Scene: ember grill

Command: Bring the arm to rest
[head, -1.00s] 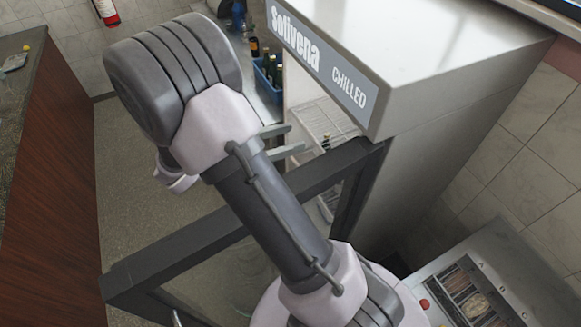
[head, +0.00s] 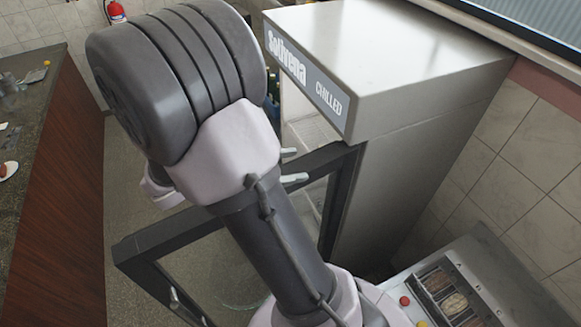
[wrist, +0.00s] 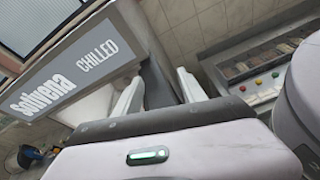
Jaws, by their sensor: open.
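My arm is raised and bent across the middle of the head view. My gripper (head: 293,168) is mostly hidden behind the arm there, with only its light finger ends showing in front of the fridge opening. In the wrist view my gripper (wrist: 160,90) has its two pale fingers apart, with nothing seen between them but a dark edge behind. The chilled cabinet (head: 400,70) stands behind the arm, and its dark-framed glass door (head: 190,228) is swung open. The cabinet's sign (wrist: 75,70) shows to the left of the fingers in the wrist view.
A wood-sided counter (head: 60,190) runs along the left, with small items on top. A unit with food trays and coloured buttons (head: 445,295) is at the lower right, also in the wrist view (wrist: 260,65). Floor shows between counter and door. A fire extinguisher (head: 116,12) hangs at the back.

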